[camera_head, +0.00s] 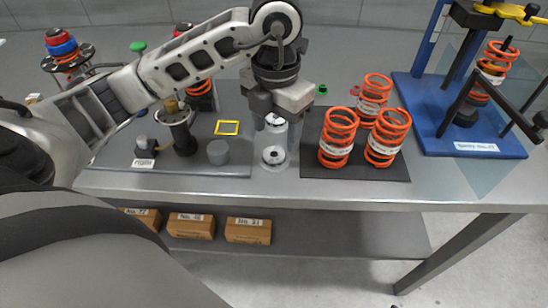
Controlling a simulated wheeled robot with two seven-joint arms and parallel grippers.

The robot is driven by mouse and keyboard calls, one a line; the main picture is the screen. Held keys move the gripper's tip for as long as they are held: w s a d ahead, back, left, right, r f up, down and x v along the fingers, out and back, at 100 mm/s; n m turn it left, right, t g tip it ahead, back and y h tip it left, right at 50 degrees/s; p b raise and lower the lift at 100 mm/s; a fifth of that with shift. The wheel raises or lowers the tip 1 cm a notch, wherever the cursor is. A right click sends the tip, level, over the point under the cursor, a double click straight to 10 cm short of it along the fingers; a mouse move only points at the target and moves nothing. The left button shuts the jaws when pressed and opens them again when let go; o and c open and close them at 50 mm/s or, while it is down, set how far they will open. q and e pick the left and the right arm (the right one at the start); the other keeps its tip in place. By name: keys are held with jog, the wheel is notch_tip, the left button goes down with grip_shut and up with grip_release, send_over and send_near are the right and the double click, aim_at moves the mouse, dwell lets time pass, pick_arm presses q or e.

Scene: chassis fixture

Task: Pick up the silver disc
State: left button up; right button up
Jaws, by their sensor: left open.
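A round silver disc (273,156) with a dark centre lies on the grey table between the two dark mats. My left gripper (277,126) points down just above and behind it, jaws open. A pale silver cylindrical part shows between the fingers; I cannot tell whether it touches them or is joined to the disc. The disc's front shows clear of the fingers. My right gripper is not in view.
Orange springs (337,138) stand on a black mat to the right. A blue-based press (468,143) is farther right. A grey cylinder (218,152), a black stand (183,138) and a yellow frame (227,128) are left. Boxes (248,231) sit on the shelf below.

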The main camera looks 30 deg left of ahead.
aim_at(275, 154)
pick_arm(q)
jog(key=f, duration=0.5)
jog(key=shift+s+f+p, duration=0.1)
jog(key=shift+s+p, duration=0.15)
jog(key=shift+p, duration=0.1)
jog(key=c, duration=0.7)
